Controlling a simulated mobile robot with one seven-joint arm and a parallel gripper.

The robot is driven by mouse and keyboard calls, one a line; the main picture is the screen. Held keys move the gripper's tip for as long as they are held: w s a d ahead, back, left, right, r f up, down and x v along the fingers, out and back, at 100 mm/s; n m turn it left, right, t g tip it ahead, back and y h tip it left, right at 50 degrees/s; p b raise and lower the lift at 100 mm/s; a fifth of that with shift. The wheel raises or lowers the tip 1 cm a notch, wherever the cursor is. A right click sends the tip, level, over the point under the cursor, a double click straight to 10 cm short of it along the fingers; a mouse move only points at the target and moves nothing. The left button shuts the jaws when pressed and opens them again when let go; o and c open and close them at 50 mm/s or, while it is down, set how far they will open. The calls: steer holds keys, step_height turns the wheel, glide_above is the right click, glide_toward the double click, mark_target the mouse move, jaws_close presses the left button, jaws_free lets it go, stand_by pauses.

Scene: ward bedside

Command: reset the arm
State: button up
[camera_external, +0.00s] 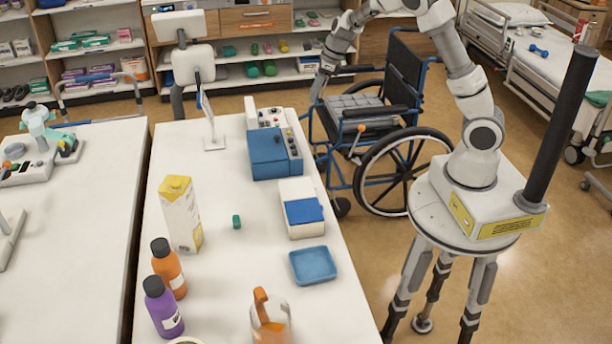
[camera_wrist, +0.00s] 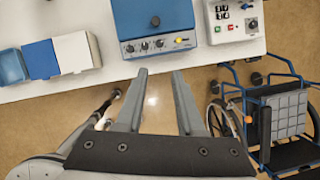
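My gripper (camera_wrist: 159,80) is open in the wrist view, its two fingers apart with only the tan floor showing between them. In the external view my gripper (camera_external: 317,92) hangs pointing down beside the right edge of the white table (camera_external: 222,290), near the wheelchair. My arm arches up from its base at the right and bends down to it. The blue device with knobs (camera_wrist: 156,26) stands on the table just beyond the fingertips in the wrist view. It also shows in the external view (camera_external: 270,155).
The wheelchair (camera_external: 385,150) stands right of the table. The table also bears a white box with a blue panel (camera_external: 303,210), a blue tray (camera_external: 313,265), a small green object (camera_external: 236,221), a carton (camera_external: 181,213), bottles and a jug (camera_external: 270,325). A bed (camera_external: 560,65) is at the far right.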

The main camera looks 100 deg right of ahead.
steer(key=w+a+r+n+y, duration=0.1)
steer(key=a+r+n, duration=0.35)
steer(key=a, duration=0.35)
steer(key=w+a+r+n+y, duration=0.1)
steer(key=a+r+n, duration=0.2)
steer(key=a+n, duration=0.4)
steer(key=w+a+r+n, duration=0.1)
steer(key=a+r+n, duration=0.35)
steer(key=a, duration=0.45)
steer(key=s+a+r+n+t, duration=0.1)
steer(key=s+a+n, duration=0.7)
steer(key=n, duration=0.4)
steer(key=s+a+r+n, duration=0.1)
steer(key=s+a+n, duration=0.5)
steer(key=a+n, duration=0.45)
step_height(320, 180, down, 29)
steer(key=b, duration=2.9)
steer(key=shift+w+d+h+b, duration=0.15)
steer(key=shift+w+h+b, duration=0.15)
steer(key=shift+h+b, duration=0.1)
steer(key=shift+n, duration=0.25)
step_height(320, 180, down, 6)
steer(key=b, duration=0.6)
